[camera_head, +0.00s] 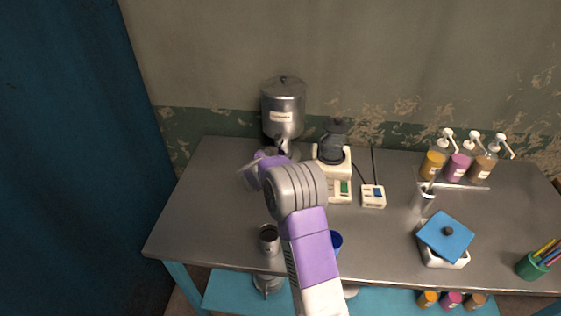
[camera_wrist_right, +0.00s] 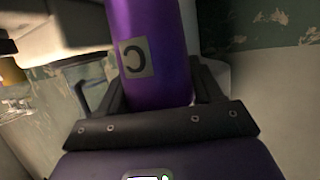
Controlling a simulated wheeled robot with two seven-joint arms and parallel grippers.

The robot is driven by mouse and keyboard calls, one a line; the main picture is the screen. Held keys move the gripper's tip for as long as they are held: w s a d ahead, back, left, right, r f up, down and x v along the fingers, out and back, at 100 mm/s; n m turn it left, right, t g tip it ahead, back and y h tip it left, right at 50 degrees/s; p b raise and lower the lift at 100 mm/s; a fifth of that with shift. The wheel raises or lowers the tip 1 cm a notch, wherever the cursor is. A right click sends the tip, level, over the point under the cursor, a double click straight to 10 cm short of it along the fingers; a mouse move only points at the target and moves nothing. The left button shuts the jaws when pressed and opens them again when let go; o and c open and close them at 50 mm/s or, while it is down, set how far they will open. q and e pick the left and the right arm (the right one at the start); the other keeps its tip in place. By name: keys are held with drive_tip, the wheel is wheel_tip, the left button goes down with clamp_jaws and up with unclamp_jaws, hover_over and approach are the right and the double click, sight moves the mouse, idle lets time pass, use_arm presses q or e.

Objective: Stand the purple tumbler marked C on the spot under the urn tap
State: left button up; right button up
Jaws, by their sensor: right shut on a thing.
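The purple tumbler (camera_wrist_right: 150,45) marked C fills the upper middle of the right wrist view. Its label shows turned over. My right gripper (camera_wrist_right: 160,88) is shut on it, with one dark finger on each side. In the head view my right arm reaches over the table to the steel urn (camera_head: 283,110), and my purple wrist is just in front of the urn's tap (camera_head: 283,146). There the arm mostly hides the tumbler and the spot under the tap. I cannot tell whether the tumbler touches the table. My left gripper is not in view.
Right of the urn stand a grinder (camera_head: 334,150) and a small scale (camera_head: 373,196). A dark-filled cup (camera_head: 269,238) and a blue cup (camera_head: 336,241) are near the front edge. Pump bottles (camera_head: 458,165), a blue-lidded box (camera_head: 446,236) and a green pen cup (camera_head: 531,266) are right. The table's left is clear.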

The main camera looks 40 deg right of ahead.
drive_tip(key=shift+w+d, duration=0.15)
drive_tip(key=shift+d, duration=0.2)
drive_tip(key=shift+w+d+f, duration=0.1)
drive_tip(key=shift+d+f, duration=0.1)
drive_tip(key=shift+f+b, duration=0.9)
drive_tip(key=shift+f, duration=0.7)
drive_tip(key=shift+r, duration=0.1)
drive_tip(key=o, duration=1.1)
drive_tip(key=shift+f, duration=0.2)
